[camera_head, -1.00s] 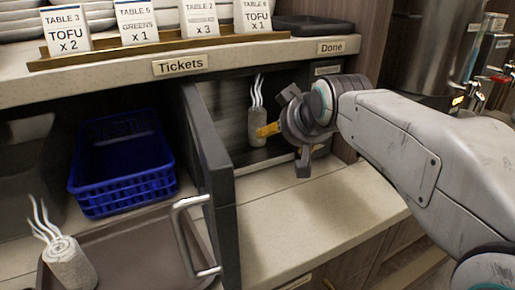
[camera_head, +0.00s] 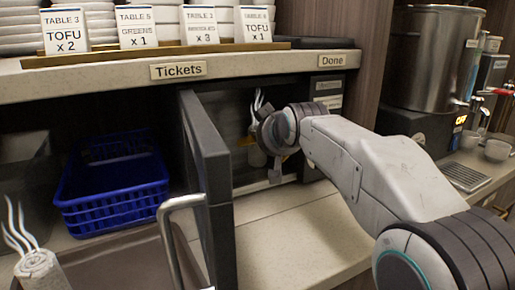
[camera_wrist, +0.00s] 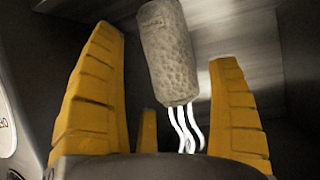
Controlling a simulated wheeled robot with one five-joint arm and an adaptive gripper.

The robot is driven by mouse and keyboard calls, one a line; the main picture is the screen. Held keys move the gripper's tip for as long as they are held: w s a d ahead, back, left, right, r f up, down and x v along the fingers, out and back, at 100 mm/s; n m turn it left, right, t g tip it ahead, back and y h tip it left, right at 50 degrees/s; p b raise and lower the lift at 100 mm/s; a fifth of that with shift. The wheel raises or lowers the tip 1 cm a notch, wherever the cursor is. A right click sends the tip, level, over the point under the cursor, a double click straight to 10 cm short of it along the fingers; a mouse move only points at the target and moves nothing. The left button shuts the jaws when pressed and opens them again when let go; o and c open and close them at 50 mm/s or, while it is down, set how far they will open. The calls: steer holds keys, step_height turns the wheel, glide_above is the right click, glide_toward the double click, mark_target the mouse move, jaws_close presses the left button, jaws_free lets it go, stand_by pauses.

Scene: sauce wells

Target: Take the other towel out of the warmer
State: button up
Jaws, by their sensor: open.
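One rolled grey towel (camera_head: 257,157) with white steam wisps stands inside the warmer (camera_head: 222,112), partly hidden by my gripper in the head view. The warmer's dark door (camera_head: 206,170) is swung open. My gripper (camera_head: 270,150) is at the warmer's opening, close to that towel. In the wrist view, the towel (camera_wrist: 166,55) shows between the spread yellow fingers of my open gripper (camera_wrist: 165,50), with a visible gap to each side finger. The other steaming towel (camera_head: 38,268) sits on the brown tray (camera_head: 110,262) at lower left.
The open door and its metal handle (camera_head: 168,228) stand just left of my arm. A blue basket (camera_head: 112,190) sits left of the door. The ticket shelf (camera_head: 110,76) runs above the warmer. The counter (camera_head: 285,240) before the warmer is clear.

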steer(key=shift+x, duration=1.55)
steer(key=c, duration=1)
